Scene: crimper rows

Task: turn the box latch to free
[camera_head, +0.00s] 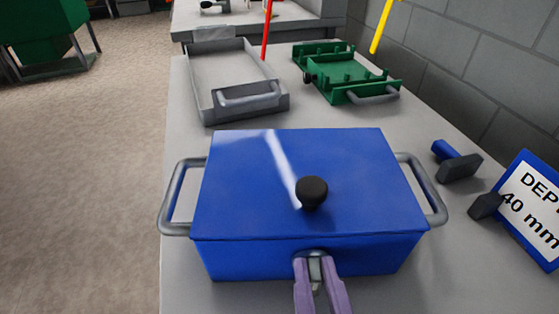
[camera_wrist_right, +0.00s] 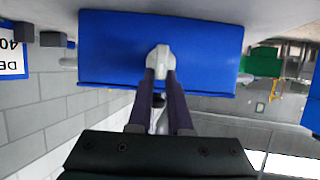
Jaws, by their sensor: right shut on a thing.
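The blue box (camera_head: 300,170) stands on the grey bench with its lid closed. A black round knob (camera_head: 312,190) sits on the lid, and a grey bar handle sticks out on each side. The small grey latch (camera_head: 316,257) is on the middle of the front face. My right gripper (camera_head: 316,270) has its purple fingers shut on the latch. In the right wrist view the latch (camera_wrist_right: 160,56) shows pale between the fingertips, against the blue front. The fingers partly cover it, and I cannot tell its exact turn. My left gripper is not in view.
A grey tray (camera_head: 204,85) and a green fixture (camera_head: 345,92) lie behind the box on the bench (camera_head: 180,120). A blue-and-black piece (camera_head: 459,165) and a sign (camera_head: 535,210) stand at the right by the block wall. Open floor lies left.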

